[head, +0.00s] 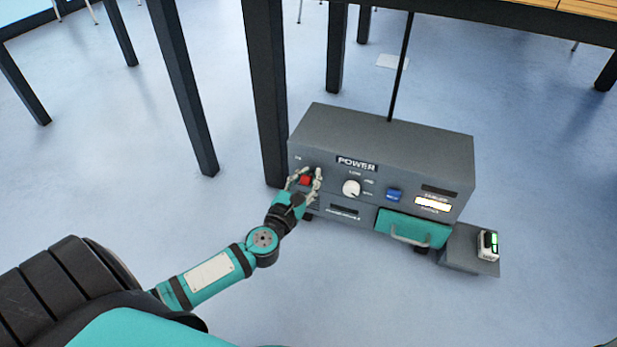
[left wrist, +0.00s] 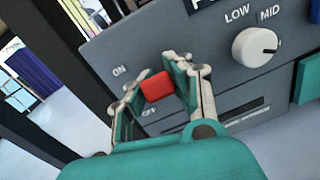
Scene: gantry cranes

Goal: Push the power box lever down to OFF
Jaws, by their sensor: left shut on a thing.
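The grey power box (head: 380,139) stands on the floor beside a dark table leg, with a POWER label on its front. Its red lever (head: 305,181) is at the left end of the front panel. My left gripper (head: 307,180) is at the lever, one finger on each side, shut on it. In the left wrist view the red lever (left wrist: 157,87) sits between the fingers, below the ON mark and above the partly hidden OFF mark. The fingers hide the lever's base. My right gripper is not in view.
A white knob (head: 351,188), a blue switch (head: 394,195) and a teal drawer (head: 412,229) are to the right on the box. A small device (head: 488,245) sits on a grey plate at the right. Dark table legs stand behind; the floor in front is clear.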

